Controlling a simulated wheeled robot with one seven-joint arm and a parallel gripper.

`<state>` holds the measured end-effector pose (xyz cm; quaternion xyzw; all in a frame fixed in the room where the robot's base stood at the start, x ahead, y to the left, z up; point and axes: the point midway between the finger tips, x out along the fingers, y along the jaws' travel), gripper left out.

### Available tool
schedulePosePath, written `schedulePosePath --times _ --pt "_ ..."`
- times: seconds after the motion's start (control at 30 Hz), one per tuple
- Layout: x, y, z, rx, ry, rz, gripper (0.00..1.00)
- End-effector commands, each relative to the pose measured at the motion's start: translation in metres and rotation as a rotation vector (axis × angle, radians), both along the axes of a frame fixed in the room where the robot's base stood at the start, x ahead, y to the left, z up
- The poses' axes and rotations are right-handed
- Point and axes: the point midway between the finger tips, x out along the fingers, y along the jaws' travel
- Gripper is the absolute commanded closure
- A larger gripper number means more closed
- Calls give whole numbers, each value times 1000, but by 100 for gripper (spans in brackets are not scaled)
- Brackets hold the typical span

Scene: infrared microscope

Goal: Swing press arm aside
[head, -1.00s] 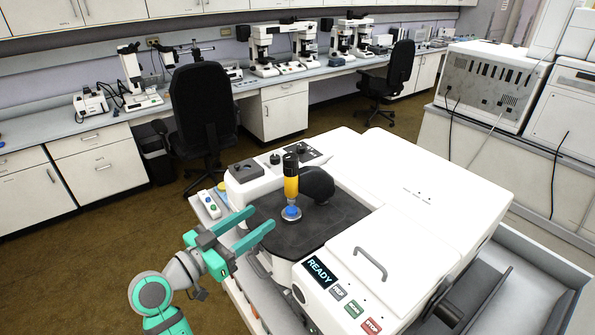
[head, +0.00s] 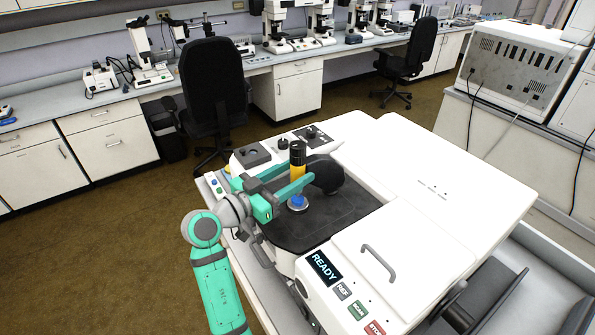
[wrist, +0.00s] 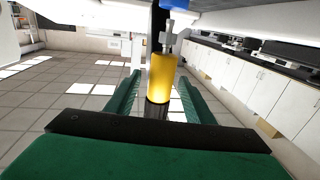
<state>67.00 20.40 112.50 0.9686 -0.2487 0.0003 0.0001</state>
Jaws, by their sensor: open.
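The press stands on the white microscope's dark stage (head: 350,212). It has a black top (head: 298,153), a yellow barrel (head: 298,171) and a blue foot (head: 297,202) low over the stage. A black rounded arm (head: 327,176) sits just behind it. My gripper (head: 294,184) is open at barrel height, coming from the left. In the wrist view the yellow barrel (wrist: 161,78) stands between the two green fingers, with the blue foot (wrist: 180,3) at the top edge. Whether either finger touches the barrel I cannot tell. The near finger hides part of the barrel in the head view.
The microscope's white front housing has a READY screen (head: 324,266), a grey handle (head: 379,263) and several buttons. Knobs (head: 283,143) stand on its back-left panel. A black chair (head: 212,95) is behind. Open brown floor (head: 90,240) lies to the left.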

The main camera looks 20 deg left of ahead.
Motion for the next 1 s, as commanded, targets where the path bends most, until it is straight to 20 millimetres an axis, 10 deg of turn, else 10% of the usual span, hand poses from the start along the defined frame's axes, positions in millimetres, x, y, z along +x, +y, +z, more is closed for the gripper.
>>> schedulePosePath --times 0.47,0.7,1.0 --pt "13 -7 0 0 1 2 52" --pt "13 -6 0 0 1 3 100" --pt "8 3 0 0 0 48 100"
